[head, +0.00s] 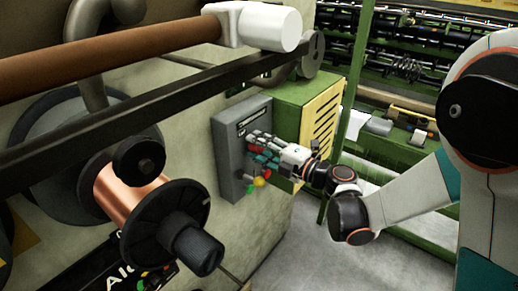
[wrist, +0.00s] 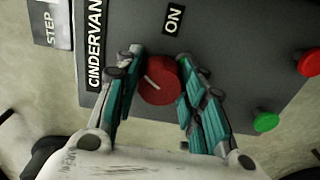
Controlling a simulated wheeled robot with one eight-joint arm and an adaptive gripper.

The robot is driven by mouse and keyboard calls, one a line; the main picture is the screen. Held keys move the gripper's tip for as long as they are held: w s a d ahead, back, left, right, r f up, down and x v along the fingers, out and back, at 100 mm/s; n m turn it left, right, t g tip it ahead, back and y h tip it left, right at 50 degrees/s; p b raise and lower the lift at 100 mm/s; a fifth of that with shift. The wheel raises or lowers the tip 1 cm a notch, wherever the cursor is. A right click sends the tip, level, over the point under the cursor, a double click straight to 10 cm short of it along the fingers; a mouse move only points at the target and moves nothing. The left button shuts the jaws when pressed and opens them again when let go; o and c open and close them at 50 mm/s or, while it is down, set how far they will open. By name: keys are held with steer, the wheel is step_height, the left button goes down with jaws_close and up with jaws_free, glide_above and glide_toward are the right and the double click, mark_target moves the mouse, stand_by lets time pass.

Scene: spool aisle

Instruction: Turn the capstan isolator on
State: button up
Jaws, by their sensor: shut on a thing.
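The isolator is a round red knob (wrist: 160,82) on a dark grey panel (wrist: 235,38). A short slanted white mark shows on the upper left of its face. An "ON" label (wrist: 174,19) is above the knob, slightly right, and the mark does not point at it. My gripper (wrist: 160,58) is shut on the knob, with teal finger pads on its left and right sides. In the head view my gripper (head: 254,145) reaches from the right to the front of the grey control box (head: 226,150); the fingers mostly hide the knob there.
A red button (wrist: 309,62) and a green button (wrist: 266,122) sit right of the knob. A "CINDERVAN" label (wrist: 95,45) is on the left. In the head view, a copper spool (head: 125,190) and a dark bar (head: 130,115) are left of the box. A green post (head: 348,110) stands right.

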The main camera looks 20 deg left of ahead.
steer(key=m+b, duration=0.1)
steer(key=m, duration=0.4)
steer(key=shift+m, duration=0.3)
steer(key=m, duration=0.5)
steer(key=shift+m+b, duration=0.3)
steer(key=o, duration=1.1)
steer(key=shift+f, duration=0.1)
steer(key=v, duration=1.2)
